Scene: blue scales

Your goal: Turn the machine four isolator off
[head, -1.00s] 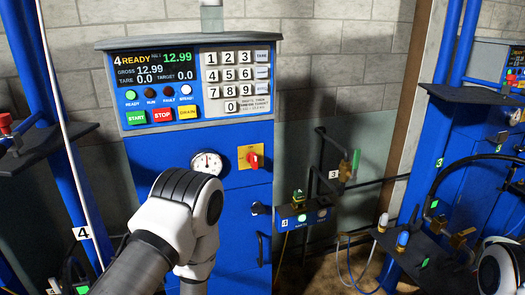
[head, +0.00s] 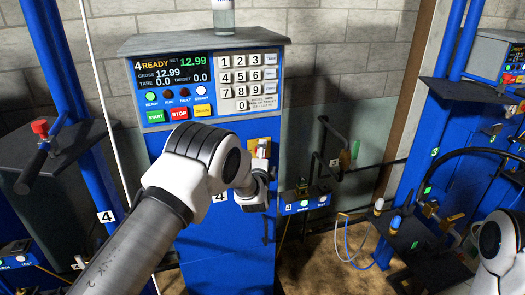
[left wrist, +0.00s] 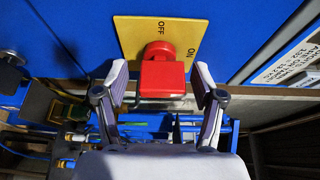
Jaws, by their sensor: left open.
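The machine four isolator is a red knob (left wrist: 162,72) on a yellow plate (left wrist: 145,30) marked OFF and ON. In the left wrist view it lies straight ahead, between the fingertips of my left gripper (left wrist: 160,78). The fingers are open, one on each side of the knob, with gaps visible. In the head view my left gripper (head: 262,168) is at the front of the blue machine and partly covers the yellow plate (head: 275,146). Machine four's display (head: 173,71) reads 4 READY and 12.99. My right gripper is out of view.
Above the isolator is a keypad (head: 240,80), with start, stop and drain buttons (head: 180,113) to its left. A small blue box (head: 304,203) marked 4 sits to the right. A dark shelf (head: 55,140) with a red knob stands left.

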